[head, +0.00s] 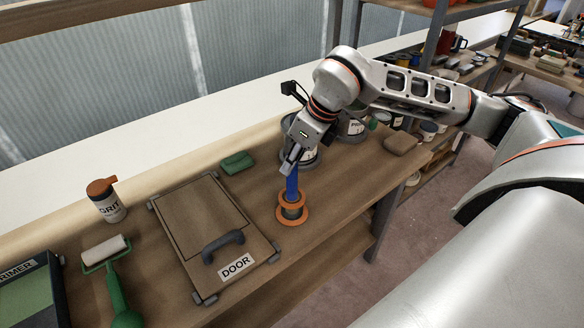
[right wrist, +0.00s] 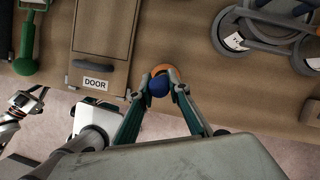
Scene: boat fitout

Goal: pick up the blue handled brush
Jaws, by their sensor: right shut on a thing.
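The blue-handled brush (head: 292,182) stands upright, its lower end hidden in a grey cup with an orange rim and base (head: 293,214) on the bench. My right gripper (head: 290,166) is shut on the top of the blue handle from above. In the right wrist view the rounded blue handle end (right wrist: 158,86) sits between the fingertips (right wrist: 163,89), with the orange rim behind it. I cannot tell whether the brush has risen in the cup. What looks like my left gripper (right wrist: 24,103) shows at the left edge of the right wrist view, with its jaw state unclear.
A DOOR panel (head: 205,215) with a dark handle lies left of the cup. A green block (head: 237,163) lies behind it. Grey paint cans (head: 300,155) stand close behind the gripper. A roller (head: 112,280) and an orange-capped GRIT container (head: 106,203) are at left.

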